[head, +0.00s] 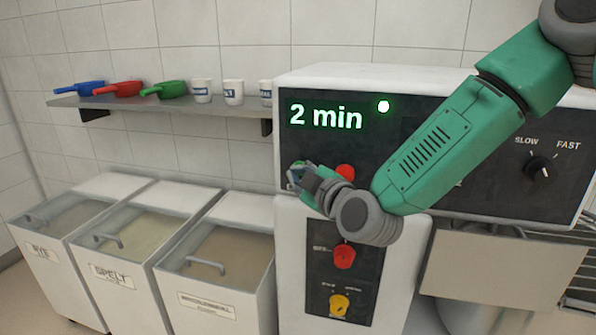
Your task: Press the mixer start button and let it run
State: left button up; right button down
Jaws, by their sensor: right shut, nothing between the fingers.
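The mixer (330,84) has a dark panel with a lit green "2 min" display (326,116) and a lit green lamp (384,106). A red button (346,171) shows partly behind my right wrist. My right gripper (296,173) is shut and empty at the left part of the panel, below the display. It covers the panel there, so I cannot see a start button or tell whether the fingertips touch one. A speed knob (541,168) marked SLOW and FAST sits on the right of the panel. My left gripper is not in view.
A lower panel holds another red button (344,257) and a yellow knob (339,305). Lidded flour bins (113,262) stand at the left. A wall shelf (165,104) carries coloured scoops (118,89) and white cups (233,92). A metal rack (583,262) is at the right edge.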

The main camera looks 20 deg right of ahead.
jog(key=shift+s+a, duration=0.45)
jog(key=shift+s, duration=0.2)
jog(key=shift+s, duration=0.1)
jog(key=s+a, duration=0.1)
jog(key=s, duration=0.1)
jog(key=s+a, duration=0.1)
jog(key=s, duration=0.1)
jog(key=shift+a, duration=0.4)
